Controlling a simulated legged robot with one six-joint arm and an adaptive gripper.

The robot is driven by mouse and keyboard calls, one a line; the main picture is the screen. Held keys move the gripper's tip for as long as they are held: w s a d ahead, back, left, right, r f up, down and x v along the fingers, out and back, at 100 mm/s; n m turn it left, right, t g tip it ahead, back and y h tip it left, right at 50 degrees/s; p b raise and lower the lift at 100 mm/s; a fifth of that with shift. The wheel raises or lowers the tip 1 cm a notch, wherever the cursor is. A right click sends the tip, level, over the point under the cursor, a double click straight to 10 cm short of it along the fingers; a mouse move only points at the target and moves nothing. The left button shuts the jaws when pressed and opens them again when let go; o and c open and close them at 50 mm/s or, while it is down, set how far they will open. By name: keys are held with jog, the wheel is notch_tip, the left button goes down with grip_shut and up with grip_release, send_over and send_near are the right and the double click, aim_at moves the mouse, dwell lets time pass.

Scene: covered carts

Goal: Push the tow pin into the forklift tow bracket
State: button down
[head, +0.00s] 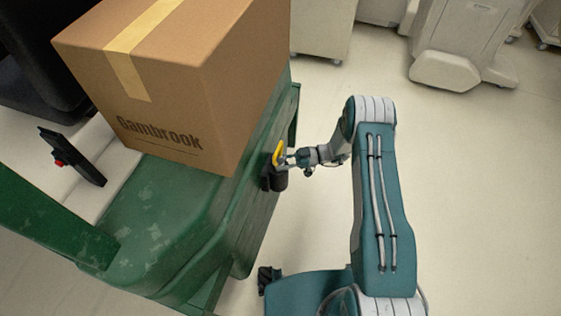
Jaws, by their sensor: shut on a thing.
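The green forklift (165,225) fills the left of the head view. A dark tow bracket (279,183) is fixed to its right-hand side. A yellow piece, which looks like the tow pin's handle (277,152), stands just above the bracket. My gripper (287,159) reaches in from the right and is shut on the yellow handle. The pin's lower part is hidden, so I cannot tell how deep it sits in the bracket.
A brown cardboard box (190,90) marked "Gambrook" rests on the forklift, up and left of the bracket. Pale covered carts (460,45) stand at the back. The floor (480,190) to the right is clear.

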jog(key=shift+f, duration=0.4)
jog(key=shift+c, duration=2)
grip_release()
jog(key=shift+f, duration=0.1)
jog(key=w+d+r, duration=0.1)
jog(key=w+d, duration=0.1)
jog(key=d, duration=0.9)
jog(key=shift+d, duration=0.35)
